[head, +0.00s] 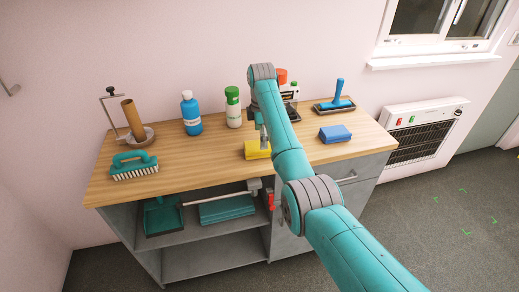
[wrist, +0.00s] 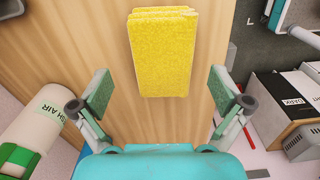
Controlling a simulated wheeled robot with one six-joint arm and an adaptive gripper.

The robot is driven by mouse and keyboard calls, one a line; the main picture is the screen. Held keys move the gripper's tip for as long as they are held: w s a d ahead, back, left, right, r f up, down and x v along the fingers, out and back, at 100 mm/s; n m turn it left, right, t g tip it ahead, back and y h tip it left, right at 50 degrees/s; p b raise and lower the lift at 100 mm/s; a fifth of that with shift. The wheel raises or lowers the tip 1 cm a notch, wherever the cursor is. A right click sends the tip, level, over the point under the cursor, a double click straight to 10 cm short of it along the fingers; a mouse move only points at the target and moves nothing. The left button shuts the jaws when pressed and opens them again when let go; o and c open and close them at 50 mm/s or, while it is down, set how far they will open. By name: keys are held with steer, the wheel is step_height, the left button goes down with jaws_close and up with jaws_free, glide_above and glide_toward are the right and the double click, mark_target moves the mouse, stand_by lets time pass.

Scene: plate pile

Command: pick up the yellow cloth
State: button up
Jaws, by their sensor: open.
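The yellow cloth (wrist: 161,55) lies folded on the wooden worktop (wrist: 110,25), in the upper middle of the wrist view. In the head view the yellow cloth (head: 256,151) is partly hidden behind my arm. My gripper (wrist: 160,95) is open and empty, with one finger on each side of the picture. The cloth appears between and ahead of the fingers, apart from both. In the head view my gripper (head: 263,140) is mostly hidden by the arm, above the worktop close to the cloth.
A white bottle with a green cap (head: 233,107) stands behind the cloth, and a blue bottle (head: 191,113) is farther left. A blue folded cloth (head: 335,133) lies to the right. A teal brush (head: 134,165) is at the left end. Bare worktop lies between brush and yellow cloth.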

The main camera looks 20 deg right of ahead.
mark_target(259, 145)
steer(key=f, duration=0.4)
steer(key=shift+s+a+f, duration=0.1)
steer(key=shift+a, duration=0.2)
steer(key=c, duration=1.2)
step_height(259, 145, up, 10)
steer(key=shift+r, duration=0.1)
